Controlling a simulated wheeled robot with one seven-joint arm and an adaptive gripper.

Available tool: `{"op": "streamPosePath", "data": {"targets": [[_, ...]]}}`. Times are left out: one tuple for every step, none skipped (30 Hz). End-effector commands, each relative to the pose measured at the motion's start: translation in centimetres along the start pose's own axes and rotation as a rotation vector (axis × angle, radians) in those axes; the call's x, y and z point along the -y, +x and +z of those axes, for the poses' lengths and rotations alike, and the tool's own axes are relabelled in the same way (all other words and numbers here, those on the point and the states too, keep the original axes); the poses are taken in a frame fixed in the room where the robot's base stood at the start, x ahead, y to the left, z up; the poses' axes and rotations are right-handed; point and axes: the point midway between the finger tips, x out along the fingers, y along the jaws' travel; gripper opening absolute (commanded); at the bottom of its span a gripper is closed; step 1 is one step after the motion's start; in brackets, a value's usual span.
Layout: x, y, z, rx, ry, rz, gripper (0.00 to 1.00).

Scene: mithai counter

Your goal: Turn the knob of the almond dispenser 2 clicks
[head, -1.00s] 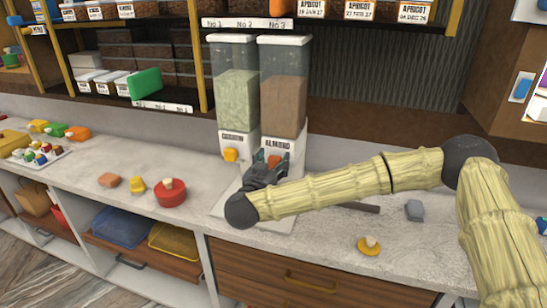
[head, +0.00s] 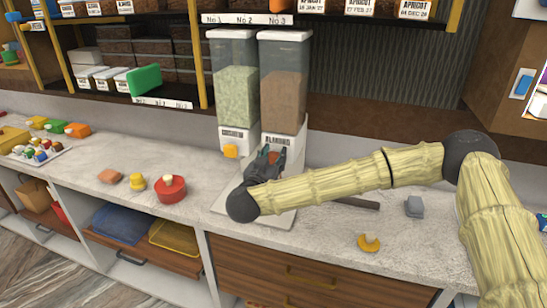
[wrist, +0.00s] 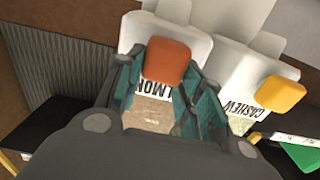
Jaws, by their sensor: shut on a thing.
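The almond dispenser (head: 284,95) stands on the counter, a clear bin with brown contents on a white base labelled ALMOND. Its orange-brown knob (wrist: 167,61) sits between the two fingers of my gripper (wrist: 165,75) in the wrist view. My gripper, also in the head view (head: 268,160), is shut on this knob. The fingers partly hide the knob in the head view and part of the label in the wrist view. The knob looks tilted in the wrist view.
The cashew dispenser (head: 236,90), with green contents and an orange knob (head: 230,151), stands close on the left. A red round box (head: 171,189), a yellow weight (head: 137,185) and a grey block (head: 414,207) lie on the counter. A shelf hangs above.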

Motion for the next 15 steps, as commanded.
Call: {"op": "streamPosePath", "data": {"targets": [[-0.03, 0.03, -0.06, -0.003, 0.007, 0.000, 0.13], [-0.05, 0.03, -0.04, -0.003, 0.014, 0.001, 0.13], [-0.07, 0.03, -0.03, -0.002, 0.024, 0.001, 0.13], [-0.08, 0.04, -0.07, -0.003, 0.034, 0.001, 0.13], [-0.10, 0.04, -0.09, -0.004, 0.043, 0.001, 0.13], [-0.13, 0.03, -0.03, -0.004, 0.057, 0.001, 0.13], [-0.13, 0.03, -0.06, -0.004, 0.070, 0.001, 0.13], [-0.15, 0.03, -0.08, -0.005, 0.082, 0.000, 0.13], [-0.20, 0.03, -0.01, -0.004, 0.099, 0.001, 0.13], [-0.22, 0.03, -0.06, -0.005, 0.114, 0.001, 0.13], [-0.27, 0.05, -0.03, -0.006, 0.129, 0.001, 0.13], [-0.33, 0.05, 0.02, -0.005, 0.149, 0.002, 0.13], [-0.34, 0.05, -0.01, -0.005, 0.166, 0.001, 0.13], [-0.38, 0.05, 0.06, -0.005, 0.181, 0.001, 0.13], [-0.40, 0.04, 0.08, -0.004, 0.203, 0.001, 0.13]]}}
